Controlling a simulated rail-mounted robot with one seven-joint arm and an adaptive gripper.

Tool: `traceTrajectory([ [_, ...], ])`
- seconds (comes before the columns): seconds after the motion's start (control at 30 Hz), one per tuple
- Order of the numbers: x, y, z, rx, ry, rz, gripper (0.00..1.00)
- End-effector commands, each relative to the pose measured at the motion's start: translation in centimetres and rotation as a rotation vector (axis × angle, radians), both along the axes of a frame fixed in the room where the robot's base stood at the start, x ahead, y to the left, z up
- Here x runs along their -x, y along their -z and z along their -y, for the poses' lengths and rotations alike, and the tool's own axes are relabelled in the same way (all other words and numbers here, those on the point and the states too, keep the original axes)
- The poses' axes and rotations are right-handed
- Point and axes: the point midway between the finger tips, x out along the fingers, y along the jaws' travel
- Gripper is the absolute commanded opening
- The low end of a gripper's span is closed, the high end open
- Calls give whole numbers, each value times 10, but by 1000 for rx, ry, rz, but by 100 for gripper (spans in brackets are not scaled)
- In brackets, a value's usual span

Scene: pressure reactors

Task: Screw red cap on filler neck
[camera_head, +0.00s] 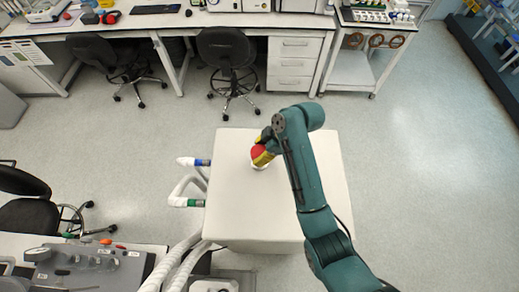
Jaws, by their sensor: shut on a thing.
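The red cap (258,152) is at the end of my arm, above the pale box-shaped unit (230,215). My gripper (265,156), with yellow fingers, is shut on the red cap. A white round rim, the filler neck (257,167), shows just below the cap on the unit's top. The cap looks on or very close over the neck. From this height I cannot tell whether they touch. The fingers hide part of the cap and neck.
Pipes with a blue band (202,162) and a green band (195,202) join the unit's left side. A bench (150,22) with drawers and black chairs (226,50) stands at the back. A console (85,268) is at lower left. The floor right of the unit is clear.

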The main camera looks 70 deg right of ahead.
Motion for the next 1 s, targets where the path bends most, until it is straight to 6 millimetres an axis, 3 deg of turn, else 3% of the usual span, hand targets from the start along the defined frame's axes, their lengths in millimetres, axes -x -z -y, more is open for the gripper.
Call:
traceTrajectory([
  [1.0, 0, 18, 1, 1, 0, 0, 34],
])
